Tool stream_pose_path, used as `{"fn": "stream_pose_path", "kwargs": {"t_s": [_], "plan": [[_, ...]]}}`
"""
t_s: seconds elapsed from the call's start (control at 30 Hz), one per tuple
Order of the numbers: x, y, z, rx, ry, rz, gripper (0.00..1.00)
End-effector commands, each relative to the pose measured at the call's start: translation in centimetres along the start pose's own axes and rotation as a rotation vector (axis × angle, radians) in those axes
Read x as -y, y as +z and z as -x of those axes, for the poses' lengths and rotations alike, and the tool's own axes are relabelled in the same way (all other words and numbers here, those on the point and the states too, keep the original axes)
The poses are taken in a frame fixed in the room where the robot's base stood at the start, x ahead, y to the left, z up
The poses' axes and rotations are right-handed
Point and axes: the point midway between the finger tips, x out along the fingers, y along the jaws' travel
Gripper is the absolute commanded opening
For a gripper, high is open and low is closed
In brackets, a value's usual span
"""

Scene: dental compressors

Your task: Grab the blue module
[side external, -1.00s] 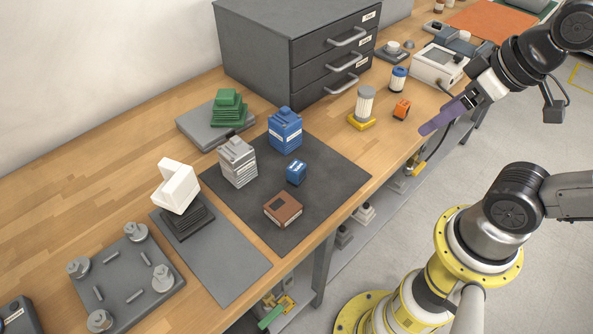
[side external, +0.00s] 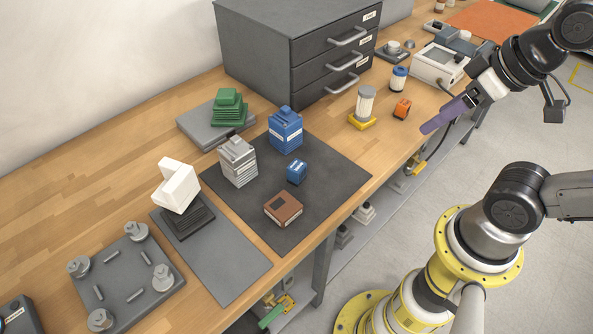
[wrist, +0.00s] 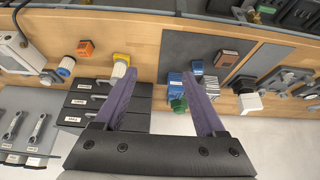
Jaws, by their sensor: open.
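A larger blue module (side external: 286,131) with a stepped top and a white label stands upright on the dark mat (side external: 330,165). A smaller blue block (side external: 297,172) sits in front of it on the same mat. In the side view, my gripper (side external: 430,127) hangs above the bench's front edge, well to the right of both blue pieces.
A grey stepped block (side external: 238,162) stands left of the blue module, and a brown block (side external: 283,208) lies in front. A green stepped piece (side external: 228,108) is behind. A grey drawer cabinet (side external: 260,50) stands at the back. A white filter (side external: 365,103) and orange block (side external: 402,109) stand right.

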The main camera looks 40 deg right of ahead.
Motion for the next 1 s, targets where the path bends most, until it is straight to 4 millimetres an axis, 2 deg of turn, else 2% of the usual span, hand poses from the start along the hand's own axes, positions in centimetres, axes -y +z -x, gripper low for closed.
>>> {"fn": "stream_pose_path", "kwargs": {"t_s": [0.17,0.27,0.4,0.57,0.67,0.77,0.9,1.0], "plan": [[0.0,0.1,0.0,0.002,0.0,-0.066,0.72],[0.0,-0.2,0.3,0.002,0.0,-0.213,0.72],[0.1,-2.6,1.5,-0.002,-0.003,-0.518,0.72],[1.0,-6.7,1.4,0.058,0.005,-0.859,0.72],[2.0,-9.6,0.4,0.116,0.03,-1.057,0.72],[3.7,-12.6,-1.6,0.182,0.077,-1.238,0.72],[6.6,-15.6,-5.5,0.263,0.165,-1.405,0.72],[8.8,-16.7,-8.6,0.312,0.228,-1.448,0.72]]}}
